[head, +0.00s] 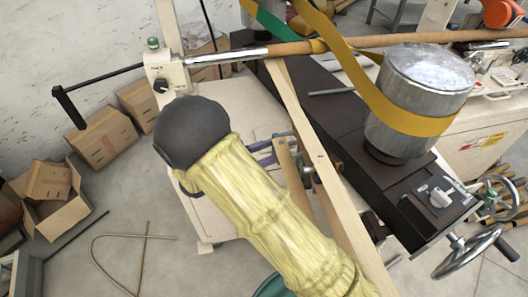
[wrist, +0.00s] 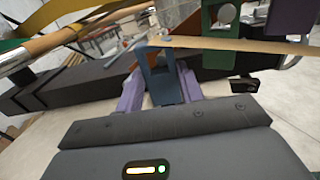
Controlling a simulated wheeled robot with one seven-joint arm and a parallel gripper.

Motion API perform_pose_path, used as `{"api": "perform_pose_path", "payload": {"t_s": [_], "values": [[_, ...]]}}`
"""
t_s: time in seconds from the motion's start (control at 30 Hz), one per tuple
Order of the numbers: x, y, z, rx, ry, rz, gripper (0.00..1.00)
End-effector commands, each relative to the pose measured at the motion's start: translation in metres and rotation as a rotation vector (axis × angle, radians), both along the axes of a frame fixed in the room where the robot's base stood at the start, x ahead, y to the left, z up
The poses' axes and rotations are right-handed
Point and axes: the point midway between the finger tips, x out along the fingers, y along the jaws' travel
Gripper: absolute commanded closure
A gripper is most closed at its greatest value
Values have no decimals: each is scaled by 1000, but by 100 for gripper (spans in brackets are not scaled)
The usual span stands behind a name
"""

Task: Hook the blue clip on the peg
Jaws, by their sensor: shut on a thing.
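My gripper (wrist: 160,92) has purple fingers and is shut on the blue clip (wrist: 164,78) in the wrist view. The clip stands up between the fingers, its top at the edge of a pale wooden strip (wrist: 235,45). I cannot tell whether it touches the strip. In the head view my arm's yellow sleeve and dark cap cover most of the gripper; a purple finger (head: 262,147) shows beside the wooden strips (head: 335,200). The clip is not clear there. I cannot make out the peg for certain in either view.
A dark machine beam (head: 335,120) carries a metal drum (head: 420,85) with a yellow belt (head: 365,85) around it. A wooden roller (head: 290,48) runs across the top. A handwheel (head: 470,250) stands at right. Cardboard boxes (head: 100,138) lie on the floor at left.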

Motion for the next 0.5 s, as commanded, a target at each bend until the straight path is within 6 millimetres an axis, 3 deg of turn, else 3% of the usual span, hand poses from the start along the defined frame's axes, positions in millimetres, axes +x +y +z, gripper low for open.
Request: {"api": "perform_pose_path", "payload": {"t_s": [0.5], "values": [[7, -25, -2, 0, -1, -1, 85]]}}
